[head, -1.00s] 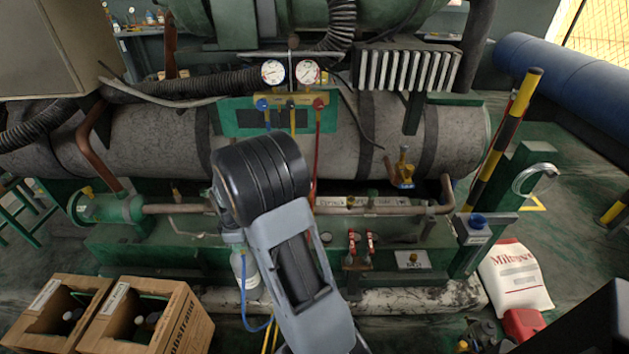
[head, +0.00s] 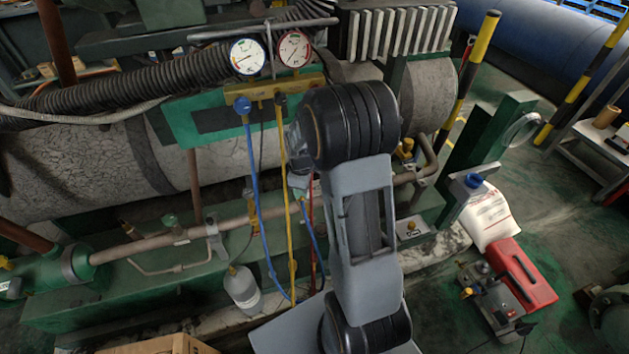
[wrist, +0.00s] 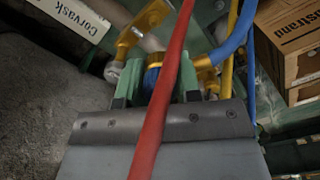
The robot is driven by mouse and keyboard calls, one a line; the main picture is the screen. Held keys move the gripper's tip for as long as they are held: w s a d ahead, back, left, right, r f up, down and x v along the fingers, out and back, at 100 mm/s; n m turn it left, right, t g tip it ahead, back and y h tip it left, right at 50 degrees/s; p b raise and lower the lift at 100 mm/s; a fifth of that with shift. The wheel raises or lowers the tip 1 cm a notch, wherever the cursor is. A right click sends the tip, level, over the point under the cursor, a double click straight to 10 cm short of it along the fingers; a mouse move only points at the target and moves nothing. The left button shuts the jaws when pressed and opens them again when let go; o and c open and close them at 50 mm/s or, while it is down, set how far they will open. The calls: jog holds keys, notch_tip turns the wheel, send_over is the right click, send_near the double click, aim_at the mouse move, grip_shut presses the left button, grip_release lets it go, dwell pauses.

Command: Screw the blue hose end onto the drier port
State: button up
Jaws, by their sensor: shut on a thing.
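In the wrist view my gripper (wrist: 158,80) has its green fingertips on either side of the blue hose end (wrist: 152,77) and is shut on it. The blue hose (wrist: 228,46) runs from a brass fitting at the right fingertip up to the right. A brass fitting (wrist: 140,26), possibly the drier port, stands just beyond the fingertips, beside a white "Corvask" label (wrist: 72,16). I cannot tell whether the hose end touches it. The red hose (wrist: 168,80) crosses in front and hides part of the grip. In the head view my arm hides the gripper; the blue hose (head: 262,230) loops down and back up to it.
The manifold gauges (head: 270,55) hang above, with a yellow hose (head: 287,190) and red hose close to my gripper. A white bottle (head: 242,288) stands below. A wooden crate (wrist: 290,40) shows in the wrist view.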

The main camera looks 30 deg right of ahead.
aim_at(306, 206)
jog(key=shift+w+d+f+b, duration=0.1)
jog(key=shift+d+f+b, duration=0.3)
jog(key=shift+f, duration=0.2)
notch_tip(306, 206, down, 5)
jog(key=b, duration=0.4)
jog(key=shift+d, duration=0.15)
dwell(0.8)
jog(key=shift+f+b, duration=0.5)
jog(key=shift+f, duration=0.5)
dwell(0.8)
jog(key=shift+m, duration=0.3)
